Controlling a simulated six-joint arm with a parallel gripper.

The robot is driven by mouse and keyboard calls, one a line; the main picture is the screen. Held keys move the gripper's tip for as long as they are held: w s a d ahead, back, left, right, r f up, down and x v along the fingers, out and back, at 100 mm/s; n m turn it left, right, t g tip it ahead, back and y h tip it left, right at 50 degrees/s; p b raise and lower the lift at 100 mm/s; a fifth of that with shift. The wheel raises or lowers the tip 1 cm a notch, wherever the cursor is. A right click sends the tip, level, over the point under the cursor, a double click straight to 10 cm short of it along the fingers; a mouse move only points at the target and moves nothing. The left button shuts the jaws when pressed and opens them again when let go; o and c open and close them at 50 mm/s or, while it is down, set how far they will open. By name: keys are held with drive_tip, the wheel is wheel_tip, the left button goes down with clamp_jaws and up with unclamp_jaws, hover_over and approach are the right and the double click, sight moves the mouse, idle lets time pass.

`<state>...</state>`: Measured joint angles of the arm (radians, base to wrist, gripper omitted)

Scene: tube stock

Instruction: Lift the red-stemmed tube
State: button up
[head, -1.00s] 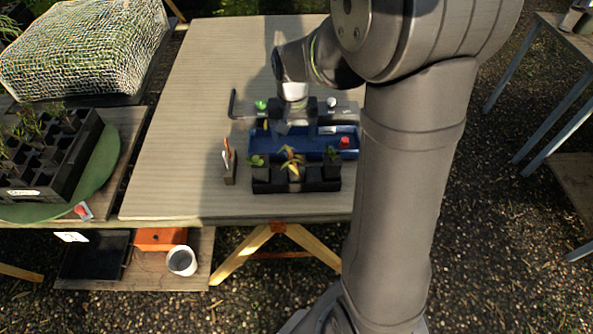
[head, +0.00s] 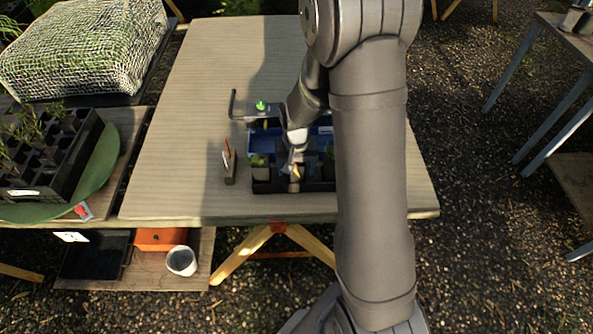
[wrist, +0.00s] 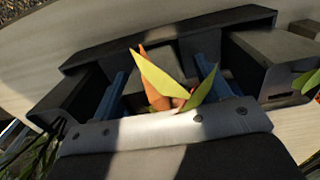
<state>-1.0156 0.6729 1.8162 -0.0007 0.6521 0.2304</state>
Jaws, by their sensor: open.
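A tube plant with yellow-green leaves and orange-red stems (wrist: 158,80), apparently the red-stemmed tube, stands in the middle of the black rack (head: 262,187). In the head view its leaves (head: 296,170) show just below my gripper (head: 297,152). In the wrist view my gripper (wrist: 160,68) is open, with one blue finger on each side of the plant. I cannot tell whether the fingers touch it. The tube's lower body is hidden behind the leaves and gripper. A green-leaved tube (head: 258,160) stands to its left in the rack. The rack's right end is partly hidden by my arm.
A blue tray (head: 262,142) lies behind the rack, partly covered by my arm. A grey stand with a green knob (head: 262,106) is farther back. A small block holding upright tags (head: 229,168) stands left of the rack. The table's left side is clear.

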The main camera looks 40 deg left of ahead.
drive_tip(key=c, duration=1.1)
drive_tip(key=shift+c, duration=0.2)
